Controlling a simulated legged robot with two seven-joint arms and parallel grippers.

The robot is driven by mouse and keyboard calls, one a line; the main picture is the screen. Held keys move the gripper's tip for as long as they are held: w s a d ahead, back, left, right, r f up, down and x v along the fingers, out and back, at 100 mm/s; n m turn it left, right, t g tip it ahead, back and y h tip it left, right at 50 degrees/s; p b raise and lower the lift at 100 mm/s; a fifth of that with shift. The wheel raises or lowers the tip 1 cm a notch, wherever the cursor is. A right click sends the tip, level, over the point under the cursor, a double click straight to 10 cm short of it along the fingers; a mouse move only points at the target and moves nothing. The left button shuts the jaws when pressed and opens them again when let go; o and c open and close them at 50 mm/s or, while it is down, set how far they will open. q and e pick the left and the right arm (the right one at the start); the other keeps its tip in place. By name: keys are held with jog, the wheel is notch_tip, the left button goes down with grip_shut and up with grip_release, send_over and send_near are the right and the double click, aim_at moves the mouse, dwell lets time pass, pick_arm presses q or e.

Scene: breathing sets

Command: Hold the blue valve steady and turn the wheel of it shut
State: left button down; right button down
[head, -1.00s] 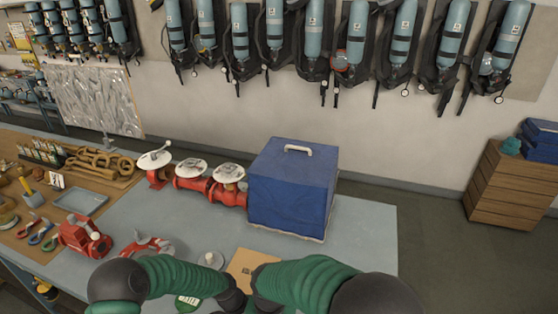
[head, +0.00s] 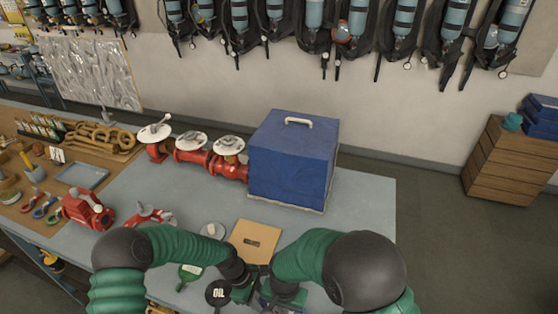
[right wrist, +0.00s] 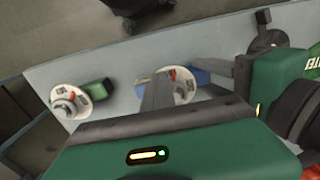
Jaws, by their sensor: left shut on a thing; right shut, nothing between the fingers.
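The blue valve shows in the right wrist view as a blue body (right wrist: 201,76) with a pale round wheel (right wrist: 184,86) carrying a red mark. In the head view only a bit of blue shows between my grippers, at the bottom edge. My left gripper (head: 242,292) comes in from the left and is shut on the blue valve; its exact grip is mostly hidden. My right gripper (right wrist: 158,92) is shut and empty. Its finger overlaps the wheel's left part in the right wrist view; I cannot tell whether they touch.
A green valve (right wrist: 97,91) with a pale wheel lies apart on the grey bench. A large blue box (head: 293,160) and red valves with white wheels (head: 190,150) stand behind. A brown board (head: 255,241) lies just beyond my grippers. Bare bench lies at right.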

pick_arm(q)
jog(key=shift+d, duration=0.1)
pick_arm(e)
jog(key=shift+w, duration=0.3)
